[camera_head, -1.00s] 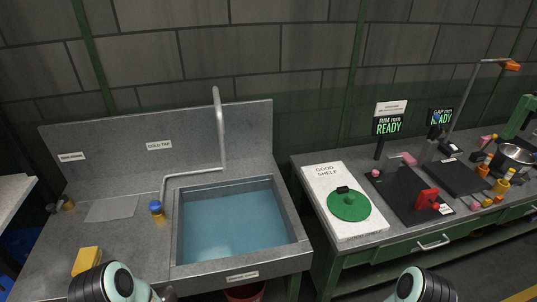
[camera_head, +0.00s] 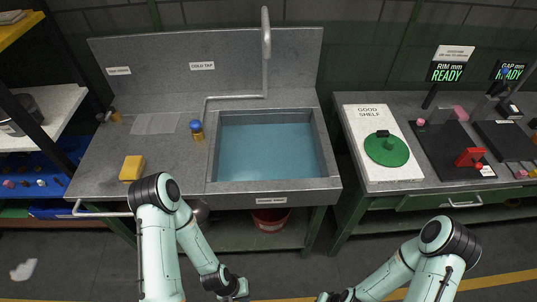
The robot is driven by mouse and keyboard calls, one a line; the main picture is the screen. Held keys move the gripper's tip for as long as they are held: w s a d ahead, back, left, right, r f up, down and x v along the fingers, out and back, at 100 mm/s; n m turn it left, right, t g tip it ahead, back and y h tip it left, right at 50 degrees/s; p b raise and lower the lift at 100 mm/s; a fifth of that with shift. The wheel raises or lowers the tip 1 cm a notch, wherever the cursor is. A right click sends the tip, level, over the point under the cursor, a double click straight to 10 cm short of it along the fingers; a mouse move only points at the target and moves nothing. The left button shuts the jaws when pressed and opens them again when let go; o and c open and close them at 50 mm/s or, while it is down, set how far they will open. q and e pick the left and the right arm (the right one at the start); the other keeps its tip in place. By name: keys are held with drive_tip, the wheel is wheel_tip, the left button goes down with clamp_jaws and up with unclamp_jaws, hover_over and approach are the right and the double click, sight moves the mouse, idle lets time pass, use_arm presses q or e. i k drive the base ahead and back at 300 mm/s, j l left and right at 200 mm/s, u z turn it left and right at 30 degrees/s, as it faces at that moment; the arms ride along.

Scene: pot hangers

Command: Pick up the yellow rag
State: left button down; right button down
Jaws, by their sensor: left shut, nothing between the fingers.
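A yellow block-like thing (camera_head: 132,168), the only yellow thing on the sink counter, lies at the counter's front left; I take it for the rag, though no folds show. My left gripper (camera_head: 237,289) is low in front of the sink unit, below and right of the yellow thing and well apart from it. It looks shut and empty. My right gripper (camera_head: 328,297) shows only in part at the bottom edge, and its fingers cannot be made out.
The sink basin (camera_head: 270,145) holds blue water. A blue-topped knob (camera_head: 196,129) stands left of it. A red bucket (camera_head: 270,219) is under the sink. A bench with a green disc (camera_head: 386,149) is at right. A dark shelf rack (camera_head: 45,130) stands at left. A pale patch (camera_head: 24,269) lies on the floor.

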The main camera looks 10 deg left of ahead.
sight(132, 170)
drive_tip(key=u, duration=1.7)
